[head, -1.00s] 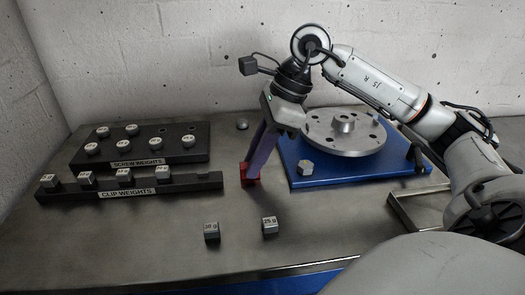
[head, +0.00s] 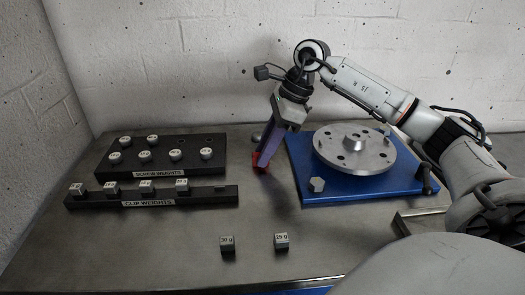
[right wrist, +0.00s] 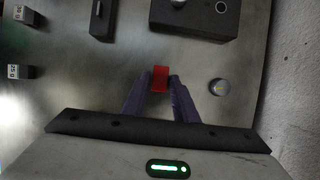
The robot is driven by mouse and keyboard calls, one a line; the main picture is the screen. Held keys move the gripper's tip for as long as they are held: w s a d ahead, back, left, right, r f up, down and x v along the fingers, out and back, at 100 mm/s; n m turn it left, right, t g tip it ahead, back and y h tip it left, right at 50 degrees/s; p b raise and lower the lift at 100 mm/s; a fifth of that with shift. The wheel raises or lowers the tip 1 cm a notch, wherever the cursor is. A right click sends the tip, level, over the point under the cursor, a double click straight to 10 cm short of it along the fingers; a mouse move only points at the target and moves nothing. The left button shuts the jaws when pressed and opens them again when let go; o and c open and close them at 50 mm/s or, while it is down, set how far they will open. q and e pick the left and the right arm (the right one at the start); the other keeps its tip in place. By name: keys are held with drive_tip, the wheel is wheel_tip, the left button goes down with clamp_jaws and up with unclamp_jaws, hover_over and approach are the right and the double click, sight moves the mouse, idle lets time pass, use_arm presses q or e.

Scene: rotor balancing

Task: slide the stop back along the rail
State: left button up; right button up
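The black rail (head: 215,196) labelled CLIP WEIGHTS lies at left with several clip weights on it. Its right end is bare, and it also shows in the right wrist view (right wrist: 101,20). My right gripper (head: 262,160) points down over the table, right of and behind the rail's end. Its purple fingers are closed on a red piece (right wrist: 160,77), apart from the rail. The red piece also shows in the head view (head: 258,165). I cannot tell whether it is the stop. My left gripper is not in view.
A blue base (head: 380,191) with a grey rotor disc (head: 330,150) stands right of my gripper. A block of screw weights (head: 217,166) stands behind the rail. A 30 g weight (head: 227,244) and a 25 g weight (head: 281,241) stand in front. A small round piece (right wrist: 219,87) stands beside the gripper.

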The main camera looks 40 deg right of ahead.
drive_tip(key=shift+o, duration=1.1)
drive_tip(key=v, duration=1)
drive_tip(key=shift+r+p, duration=0.15)
drive_tip(key=shift+p, duration=0.2)
drive_tip(key=shift+s, duration=0.1)
